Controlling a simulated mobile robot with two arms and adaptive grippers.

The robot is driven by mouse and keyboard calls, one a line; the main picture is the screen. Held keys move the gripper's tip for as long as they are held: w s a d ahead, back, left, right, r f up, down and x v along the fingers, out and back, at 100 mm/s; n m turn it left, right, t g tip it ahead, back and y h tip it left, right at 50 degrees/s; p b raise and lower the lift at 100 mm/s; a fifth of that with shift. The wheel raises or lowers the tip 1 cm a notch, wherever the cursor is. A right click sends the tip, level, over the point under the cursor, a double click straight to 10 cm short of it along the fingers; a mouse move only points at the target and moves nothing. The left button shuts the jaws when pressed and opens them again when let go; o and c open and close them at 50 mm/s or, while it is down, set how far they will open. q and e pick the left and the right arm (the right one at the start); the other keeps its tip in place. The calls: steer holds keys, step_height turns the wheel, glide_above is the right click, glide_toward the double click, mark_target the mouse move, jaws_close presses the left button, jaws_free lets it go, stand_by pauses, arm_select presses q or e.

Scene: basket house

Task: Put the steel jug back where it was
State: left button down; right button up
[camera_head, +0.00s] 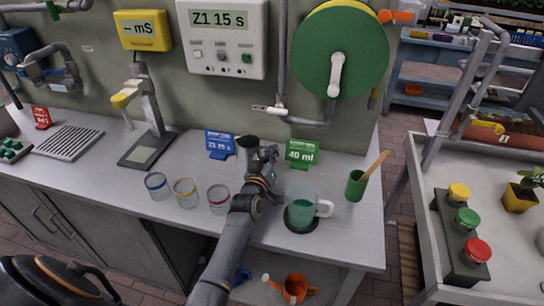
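My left gripper (262,152) is over the back middle of the bench, between the blue card (220,144) and the green "40 ml" card (300,153). Its fingers are small and dark, and I cannot tell whether they are open or hold anything. I cannot make out a steel jug clearly; it may be hidden by the gripper or arm. A clear jug with green liquid (303,205) stands on a dark round pad to the right of my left arm. My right gripper is not in view.
Three glass beakers with blue, yellow and red rims (186,192) stand left of the arm. A green cup (356,186) with a wooden stick is near the bench's right end. An orange watering can (295,288) is below. A balance-like stand (148,130) is at left.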

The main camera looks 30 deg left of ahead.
arm_select(q)
steer(key=shift+s+f+b, duration=0.2)
steer(key=shift+f+b, duration=0.25)
steer(key=shift+f, duration=0.15)
steer(key=c, duration=1.5)
jaws_free()
steer(key=shift+d+f, duration=0.1)
steer(key=shift+f, duration=0.15)
steer(key=shift+r+p, duration=0.35)
steer(key=shift+r, duration=0.1)
steer(key=s, duration=0.3)
steer(key=s+d, duration=0.1)
steer(key=s, duration=0.2)
steer(key=s+d, duration=0.1)
steer(key=s, duration=0.3)
steer(key=shift+r+b, duration=0.35)
steer(key=shift+b, duration=0.05)
steer(key=shift+s+d+r, duration=0.1)
steer(key=shift+s+r, duration=0.1)
steer(key=shift+s, duration=0.55)
